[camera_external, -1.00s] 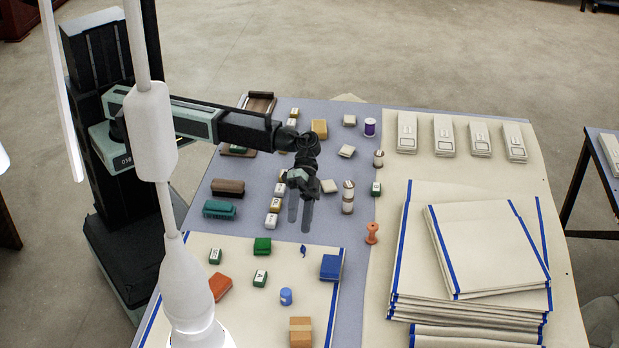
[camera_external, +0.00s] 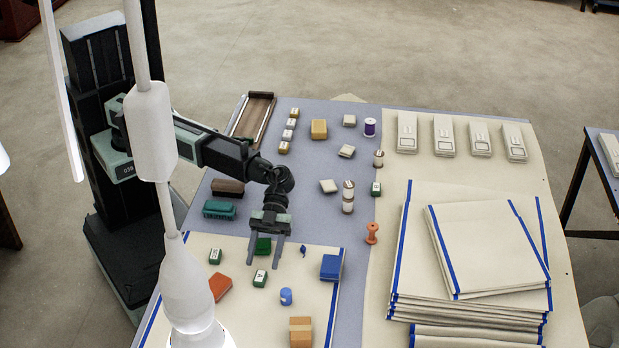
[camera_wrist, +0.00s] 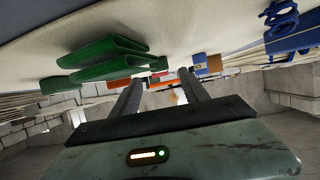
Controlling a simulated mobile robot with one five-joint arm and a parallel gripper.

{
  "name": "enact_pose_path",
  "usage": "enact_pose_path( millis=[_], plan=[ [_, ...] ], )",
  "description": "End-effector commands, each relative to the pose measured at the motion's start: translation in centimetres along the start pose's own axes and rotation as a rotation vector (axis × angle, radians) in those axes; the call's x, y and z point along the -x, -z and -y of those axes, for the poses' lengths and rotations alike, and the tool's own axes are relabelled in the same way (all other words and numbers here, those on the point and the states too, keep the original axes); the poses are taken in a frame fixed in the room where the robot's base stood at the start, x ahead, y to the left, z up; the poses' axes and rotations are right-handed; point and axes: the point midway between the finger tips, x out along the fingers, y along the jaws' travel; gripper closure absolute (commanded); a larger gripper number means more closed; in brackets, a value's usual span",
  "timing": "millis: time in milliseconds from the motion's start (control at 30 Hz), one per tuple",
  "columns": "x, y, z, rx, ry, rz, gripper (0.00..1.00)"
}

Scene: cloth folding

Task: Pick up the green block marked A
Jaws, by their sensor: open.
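Two small green blocks with white, lettered tops lie on the cream cloth (camera_external: 318,300) in the external view. The nearer lettered block (camera_external: 260,278) has a dark mark that could be an A or a Y; I cannot tell. The farther-left lettered block (camera_external: 215,256) has a mark too small to read. A third small green block with a white face (camera_external: 376,189) sits farther right. My gripper (camera_external: 266,258) is open and empty, fingers pointing down, just behind the nearer lettered block and above the cloth. The wrist view shows both fingers (camera_wrist: 160,85) with nothing clearly between them.
A plain green folded piece (camera_external: 263,246) lies behind my fingers; green folds (camera_wrist: 105,62) show in the wrist view. A blue piece (camera_external: 331,267), blue cylinder (camera_external: 286,296), orange piece (camera_external: 220,286) and cardboard box (camera_external: 301,332) surround the spot. Stacked cloths (camera_external: 480,250) lie right.

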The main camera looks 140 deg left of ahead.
Motion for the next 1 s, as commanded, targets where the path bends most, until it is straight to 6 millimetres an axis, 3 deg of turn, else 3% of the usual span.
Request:
enact_pose_path(
  millis=[200,433,467,633,1000],
  plan=[
    [-4.0,-0.4,0.2,0.0,-0.002,0.0,0.47],
    [-4.3,-0.1,0.2,0.001,0.0,0.0,0.47],
    [-4.3,-0.1,0.2,0.001,0.0,0.0,0.5],
    [-4.3,-0.1,0.2,0.001,0.0,0.0,0.97],
    [-4.2,0.2,0.2,0.001,-0.001,0.0,1.0]
  ],
)
